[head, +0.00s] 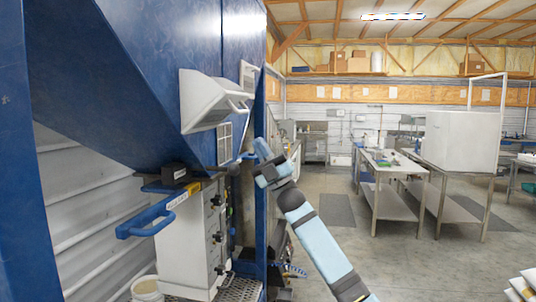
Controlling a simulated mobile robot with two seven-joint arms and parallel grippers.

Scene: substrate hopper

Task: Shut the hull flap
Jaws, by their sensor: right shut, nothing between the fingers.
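I take the hull flap to be the pale grey, wedge-shaped flap (205,100) on the sloping blue hopper hull (150,60). It sticks out from the hull, with a handle-like bar along its right side. I cannot tell how far it stands open. My right gripper (261,147) is at the end of the light blue arm, right of and below the flap. It is shut and empty, and in the picture it is apart from the flap. Its tips overlap the edge of a blue upright behind. My left gripper is not in view.
Below the flap stands a white cabinet (185,245) with a blue handle (150,218) and a small black box (174,173) on top. A white bucket (147,289) is at the lower left. Metal tables (385,190) stand to the right, with open floor before them.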

